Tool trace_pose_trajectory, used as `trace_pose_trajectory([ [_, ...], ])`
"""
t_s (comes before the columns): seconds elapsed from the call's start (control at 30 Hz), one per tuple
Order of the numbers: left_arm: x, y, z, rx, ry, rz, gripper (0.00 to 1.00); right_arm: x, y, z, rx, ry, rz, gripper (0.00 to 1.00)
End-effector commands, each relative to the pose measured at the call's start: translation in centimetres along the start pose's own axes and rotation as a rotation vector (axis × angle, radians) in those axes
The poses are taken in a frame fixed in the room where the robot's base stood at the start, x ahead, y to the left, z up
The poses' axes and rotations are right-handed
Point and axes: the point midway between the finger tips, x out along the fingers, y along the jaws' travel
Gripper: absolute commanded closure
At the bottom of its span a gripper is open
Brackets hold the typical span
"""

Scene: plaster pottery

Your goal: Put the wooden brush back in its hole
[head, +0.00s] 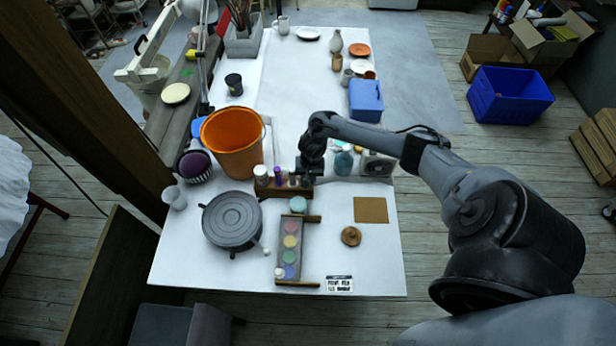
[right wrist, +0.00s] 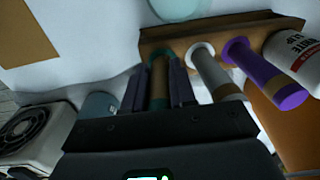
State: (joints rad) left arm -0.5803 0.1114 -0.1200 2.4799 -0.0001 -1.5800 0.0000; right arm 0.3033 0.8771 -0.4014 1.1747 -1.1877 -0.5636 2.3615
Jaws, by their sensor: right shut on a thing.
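My right gripper (head: 308,172) is over the right end of a small wooden rack (head: 284,191) in the head view. In the right wrist view its two dark fingers (right wrist: 159,88) are shut on the brush (right wrist: 160,82), a slim brown handle with a teal collar at its far end. The collar lies against the edge of the rack (right wrist: 215,32); how deep the brush sits in a hole cannot be told. A white-and-tan tool (right wrist: 208,68) and a purple tool (right wrist: 250,68) stand beside it in the rack. My left gripper is not in view.
An orange bucket (head: 233,143) stands behind left of the rack, and a grey turntable (head: 231,220) at front left. A paint tray (head: 290,246) lies in front. A teal jar (head: 343,162) and grey box (head: 377,164) are close on the right.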

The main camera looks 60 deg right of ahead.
Motion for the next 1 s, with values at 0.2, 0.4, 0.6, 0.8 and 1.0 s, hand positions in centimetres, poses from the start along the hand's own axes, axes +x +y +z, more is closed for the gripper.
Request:
trace_pose_trajectory([
  [0.2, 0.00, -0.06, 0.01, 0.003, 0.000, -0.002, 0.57, 0.02, -0.01, 0.01, 0.000, 0.000, 0.000, 1.00],
  [0.4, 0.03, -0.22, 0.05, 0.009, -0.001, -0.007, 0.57, 0.06, -0.01, 0.02, 0.000, 0.000, 0.000, 1.00],
  [0.6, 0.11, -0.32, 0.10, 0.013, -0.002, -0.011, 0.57, 0.27, 0.00, 0.02, 0.000, 0.000, 0.000, 1.00],
  [0.8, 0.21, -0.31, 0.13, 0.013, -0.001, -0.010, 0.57, 0.57, 0.01, 0.04, -0.001, 0.000, -0.001, 1.00],
  [1.0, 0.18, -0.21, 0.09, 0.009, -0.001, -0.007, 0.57, 0.53, 0.01, 0.03, -0.001, 0.000, -0.001, 0.47],
])
